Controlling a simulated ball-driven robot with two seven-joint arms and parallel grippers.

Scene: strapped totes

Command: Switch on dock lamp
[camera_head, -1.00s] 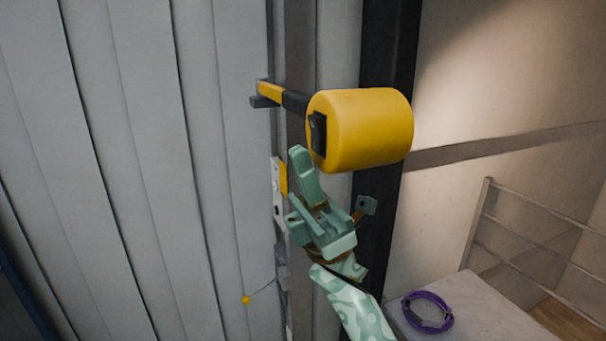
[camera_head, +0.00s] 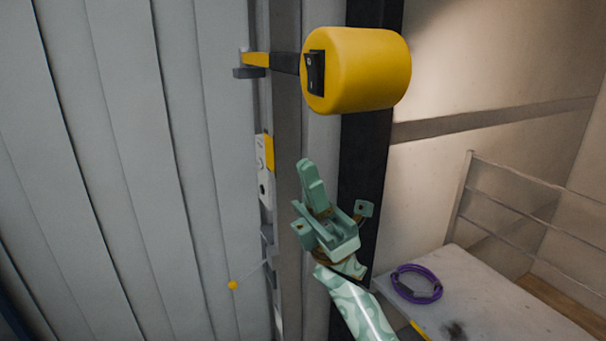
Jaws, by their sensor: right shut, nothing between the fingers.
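The dock lamp (camera_head: 365,72) is a yellow, drum-shaped head on a black and yellow arm (camera_head: 270,61) fixed to the wall post. A black rocker switch (camera_head: 315,73) sits on its left end face. My right gripper (camera_head: 308,172) is shut and empty. It points upward below the lamp, with a clear gap between its fingertips and the lamp. My left gripper is not in view.
A white and yellow control box (camera_head: 265,165) is on the post left of my gripper. A yellow ball-ended lever (camera_head: 233,285) sticks out lower down. A purple coiled strap (camera_head: 417,284) lies on a grey surface (camera_head: 480,300) at lower right, near a rail (camera_head: 520,205).

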